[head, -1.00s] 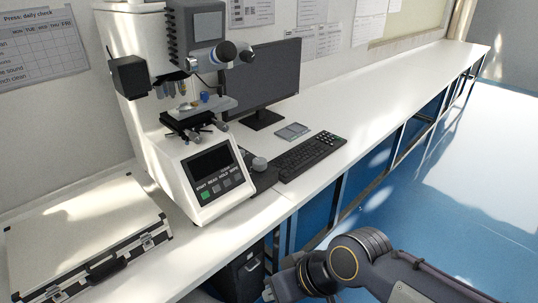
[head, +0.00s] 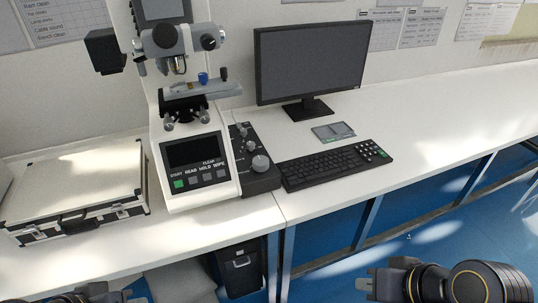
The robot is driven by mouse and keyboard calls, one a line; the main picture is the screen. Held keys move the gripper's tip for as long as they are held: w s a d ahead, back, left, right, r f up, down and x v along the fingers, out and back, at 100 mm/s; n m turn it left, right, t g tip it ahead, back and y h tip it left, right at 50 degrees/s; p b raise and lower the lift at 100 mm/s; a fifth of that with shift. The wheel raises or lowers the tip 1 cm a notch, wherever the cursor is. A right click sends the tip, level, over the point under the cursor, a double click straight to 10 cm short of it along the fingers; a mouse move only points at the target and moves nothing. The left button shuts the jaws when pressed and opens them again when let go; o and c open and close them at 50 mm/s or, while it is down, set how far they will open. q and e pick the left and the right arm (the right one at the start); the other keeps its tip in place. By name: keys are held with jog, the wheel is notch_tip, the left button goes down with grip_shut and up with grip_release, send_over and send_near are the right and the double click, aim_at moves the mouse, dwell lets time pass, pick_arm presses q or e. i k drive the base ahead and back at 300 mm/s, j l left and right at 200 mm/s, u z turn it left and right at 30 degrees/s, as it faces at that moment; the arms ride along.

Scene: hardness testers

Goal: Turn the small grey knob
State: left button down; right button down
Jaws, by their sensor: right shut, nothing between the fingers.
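A black control box (head: 252,160) stands on the bench right beside the white hardness tester (head: 190,150). A round light grey knob (head: 261,163) sits at its near end, and smaller knobs (head: 250,145) show behind it. I cannot tell for certain which one is the small grey knob. My right gripper (head: 364,285) is at the bottom, right of centre, shut and empty, in front of the bench and well apart from the box. Part of my left arm shows at the bottom left edge; its fingers cannot be made out.
A keyboard (head: 336,165), a small grey tablet-like item (head: 333,132) and a monitor (head: 311,62) stand right of the box. A silver case (head: 80,185) lies left of the tester. The white bench (head: 440,120) is clear farther right. A black cabinet (head: 243,268) stands under the bench.

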aim_at(243, 131)
jog(key=i+l+u, duration=0.3)
jog(key=u, duration=0.15)
jog(key=i+l+u, duration=0.2)
jog(key=l+u, duration=0.25)
jog(key=i+l+u, duration=0.15)
jog(key=l+u, duration=0.3)
